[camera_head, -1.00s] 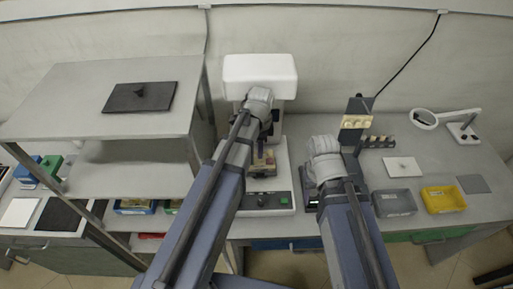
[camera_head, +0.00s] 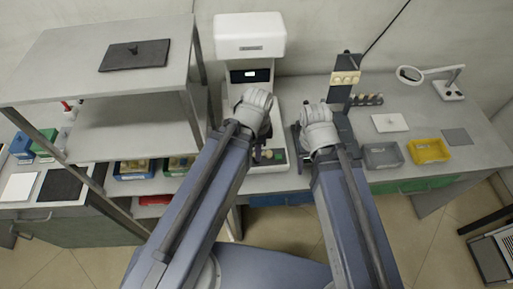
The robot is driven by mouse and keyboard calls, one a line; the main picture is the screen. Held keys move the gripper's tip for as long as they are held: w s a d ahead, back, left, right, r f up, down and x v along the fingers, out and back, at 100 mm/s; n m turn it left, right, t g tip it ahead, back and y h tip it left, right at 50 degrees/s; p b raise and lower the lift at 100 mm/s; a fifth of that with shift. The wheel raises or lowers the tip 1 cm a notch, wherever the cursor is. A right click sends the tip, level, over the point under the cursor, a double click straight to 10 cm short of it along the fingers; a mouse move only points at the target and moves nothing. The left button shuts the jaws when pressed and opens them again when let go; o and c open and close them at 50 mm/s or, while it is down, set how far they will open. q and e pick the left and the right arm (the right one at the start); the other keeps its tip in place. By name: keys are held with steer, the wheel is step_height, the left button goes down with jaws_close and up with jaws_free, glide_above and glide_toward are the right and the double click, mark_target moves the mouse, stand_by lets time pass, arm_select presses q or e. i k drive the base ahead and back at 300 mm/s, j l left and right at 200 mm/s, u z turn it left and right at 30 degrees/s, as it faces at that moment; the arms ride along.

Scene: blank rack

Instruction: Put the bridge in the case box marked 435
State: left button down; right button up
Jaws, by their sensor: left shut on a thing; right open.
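My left gripper (camera_head: 262,147) is in front of the white machine (camera_head: 250,40), over its base. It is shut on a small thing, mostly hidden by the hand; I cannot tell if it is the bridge. A small yellowish-pink patch (camera_head: 268,155) shows near its fingertips. My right gripper (camera_head: 318,122) is open beside a dark stand, its fingers largely hidden by the wrist. Small boxes that could be case boxes include a grey tray (camera_head: 383,163), a yellow tray (camera_head: 430,160) and a blue box (camera_head: 134,176) on the left. No number 435 is readable.
A grey shelf unit (camera_head: 60,75) stands on the left, its post close to the machine. A dark upright rack (camera_head: 340,95) holds pale blanks (camera_head: 345,77). A white plate (camera_head: 390,122) and a magnifier lamp (camera_head: 410,74) are at the right.

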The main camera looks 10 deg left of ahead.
mark_target(426, 153)
steer(key=l+z, duration=0.1)
steer(key=l, duration=0.3)
steer(key=i+l, duration=0.15)
steer(key=l, duration=0.25)
steer(key=l+z, duration=0.15)
steer(key=l, duration=0.25)
steer(key=i+l, duration=0.15)
steer(key=l, duration=0.2)
steer(key=i+l+z, duration=0.15)
steer(key=l, duration=0.6)
steer(key=i+l+z, duration=0.15)
steer(key=l, duration=0.25)
